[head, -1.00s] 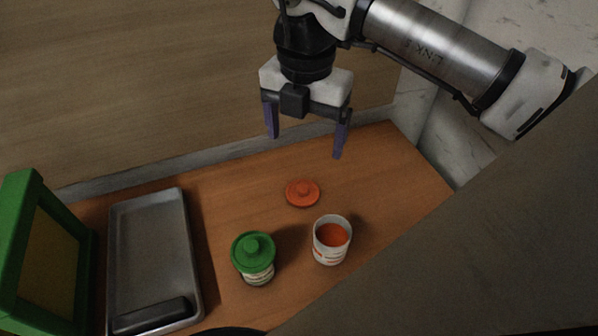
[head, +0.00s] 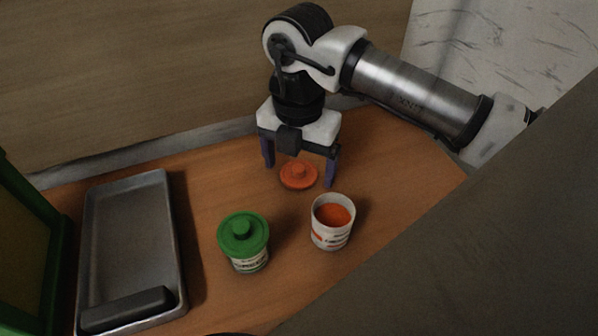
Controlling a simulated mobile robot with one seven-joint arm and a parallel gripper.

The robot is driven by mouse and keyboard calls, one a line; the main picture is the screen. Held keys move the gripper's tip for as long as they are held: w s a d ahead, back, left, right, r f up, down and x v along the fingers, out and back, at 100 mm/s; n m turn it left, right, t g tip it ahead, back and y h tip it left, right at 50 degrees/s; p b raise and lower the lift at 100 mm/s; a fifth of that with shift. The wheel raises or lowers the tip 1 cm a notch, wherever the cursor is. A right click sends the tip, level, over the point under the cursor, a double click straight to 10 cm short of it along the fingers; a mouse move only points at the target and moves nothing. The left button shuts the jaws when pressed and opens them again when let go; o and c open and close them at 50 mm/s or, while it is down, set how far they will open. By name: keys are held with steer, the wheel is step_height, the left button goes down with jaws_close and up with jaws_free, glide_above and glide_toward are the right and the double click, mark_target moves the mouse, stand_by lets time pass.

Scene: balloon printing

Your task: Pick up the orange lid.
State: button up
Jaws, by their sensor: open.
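The orange lid (head: 298,176) lies flat on the wooden table, knob up, in the head view. My gripper (head: 298,172) is open and points down, with its two purple fingers spread to the left and right of the lid. Its fingers appear low, near the table height. I see no contact with the lid, and I cannot tell the exact gap in depth. The open white jar (head: 331,232) with orange content stands in front of the lid, slightly to the right.
A jar with a green lid (head: 243,231) stands left of the open jar. A grey metal tray (head: 130,232) with a dark block (head: 127,309) lies at the left, beside a green-framed object (head: 30,215). A wall runs behind the table (head: 395,150). The table right of the lid is clear.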

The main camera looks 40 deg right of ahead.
steer(key=shift+c, duration=0.5)
steer(key=c, duration=1)
steer(key=shift+o, duration=0.2)
steer(key=shift+r, duration=0.1)
